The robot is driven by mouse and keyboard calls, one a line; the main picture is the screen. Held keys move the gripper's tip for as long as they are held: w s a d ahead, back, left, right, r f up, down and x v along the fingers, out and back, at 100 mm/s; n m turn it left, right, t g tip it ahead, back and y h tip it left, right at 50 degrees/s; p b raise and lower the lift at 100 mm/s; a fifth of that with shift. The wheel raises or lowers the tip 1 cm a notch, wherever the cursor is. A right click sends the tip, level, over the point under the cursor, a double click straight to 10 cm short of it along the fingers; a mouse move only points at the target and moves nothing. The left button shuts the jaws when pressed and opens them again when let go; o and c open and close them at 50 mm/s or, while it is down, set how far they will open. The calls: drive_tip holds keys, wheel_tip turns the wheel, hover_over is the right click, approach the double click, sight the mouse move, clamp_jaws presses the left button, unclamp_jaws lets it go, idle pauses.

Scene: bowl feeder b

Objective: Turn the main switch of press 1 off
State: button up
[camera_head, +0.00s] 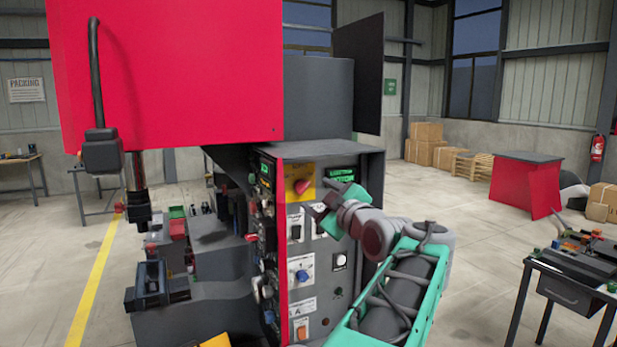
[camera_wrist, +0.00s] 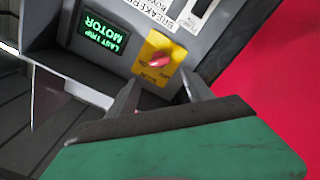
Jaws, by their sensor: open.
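The main switch is a red rotary knob (camera_head: 302,185) on a yellow plate (camera_head: 294,170), at the top of the grey control panel of the press. In the wrist view the picture is upside down; the red knob (camera_wrist: 161,57) sits on its yellow plate (camera_wrist: 150,74), turned at a slant. My gripper (camera_head: 322,203) is just right of and below the knob in the head view. In the wrist view my gripper (camera_wrist: 160,78) is open, its two fingers pointing at the yellow plate with the knob between and beyond their tips. No contact is visible.
A green-lit display (camera_head: 341,175) reading "LAST TRIP MOTOR" in the wrist view adjoins the switch. Below are breaker switches (camera_head: 295,228), a blue knob (camera_head: 302,275) and an orange switch (camera_head: 301,329). The red press housing (camera_head: 170,75) overhangs at left.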

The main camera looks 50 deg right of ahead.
sight(303, 187)
drive_tip(key=p+x, duration=0.3)
drive_tip(key=x, duration=0.4)
drive_tip(key=shift+r, duration=0.1)
drive_tip(key=shift+w+d, duration=0.25)
drive_tip(key=shift+w, duration=0.1)
clamp_jaws()
